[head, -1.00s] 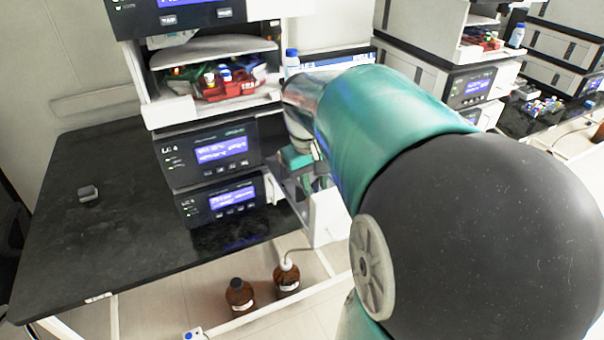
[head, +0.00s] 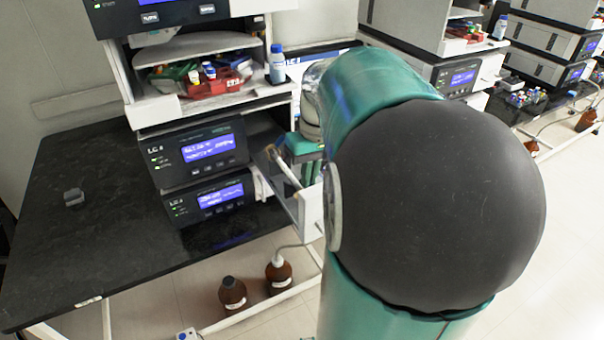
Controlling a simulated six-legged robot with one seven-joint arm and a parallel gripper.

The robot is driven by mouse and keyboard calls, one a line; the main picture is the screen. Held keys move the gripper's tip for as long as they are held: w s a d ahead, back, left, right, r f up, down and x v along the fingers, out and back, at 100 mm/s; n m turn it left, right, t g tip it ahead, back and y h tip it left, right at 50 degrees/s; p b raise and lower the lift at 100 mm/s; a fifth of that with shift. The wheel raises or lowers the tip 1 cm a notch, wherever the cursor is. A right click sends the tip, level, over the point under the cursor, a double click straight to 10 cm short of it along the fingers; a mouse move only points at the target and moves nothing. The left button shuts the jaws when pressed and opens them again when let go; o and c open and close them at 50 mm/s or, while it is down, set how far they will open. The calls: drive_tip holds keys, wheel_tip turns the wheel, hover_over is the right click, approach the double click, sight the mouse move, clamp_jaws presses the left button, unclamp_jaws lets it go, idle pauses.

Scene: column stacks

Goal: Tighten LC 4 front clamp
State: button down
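The LC 4 stack stands on a black bench. Its upper labelled module (head: 200,152) and lower module (head: 208,197) have lit blue screens. An open shelf (head: 205,75) with a red rack (head: 215,85) sits above them. My green and black arm reaches in from the right, to the right side of the stack. My gripper (head: 290,172) is partly visible beside the modules' right edge, near a white panel or drawer. Its fingertips are small and partly hidden by my arm, so I cannot tell its opening. I cannot make out the front clamp.
A blue-capped bottle (head: 277,64) stands at the shelf's right edge. A small grey object (head: 74,197) lies on the black bench (head: 85,245), otherwise clear on the left. Brown bottles (head: 232,294) stand below the bench front. More instrument stacks (head: 455,75) are at the right.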

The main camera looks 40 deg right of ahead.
drive_tip(key=y, duration=0.1)
drive_tip(key=d+y, duration=0.1)
drive_tip(key=d+t+y, duration=0.1)
drive_tip(key=y, duration=0.1)
drive_tip(key=shift+s+d+f, duration=0.25)
drive_tip(key=shift+s+f, duration=0.1)
drive_tip(key=shift+f, duration=0.05)
drive_tip(key=shift+s+d+f+t+y, duration=0.1)
drive_tip(key=shift+d+f+t+y, duration=0.2)
drive_tip(key=shift+y, duration=0.45)
drive_tip(key=shift+s+d+f+t+y, duration=0.1)
drive_tip(key=shift+d+f+t+y, duration=0.15)
drive_tip(key=shift+y, duration=0.5)
drive_tip(key=c, duration=1.6)
unclamp_jaws()
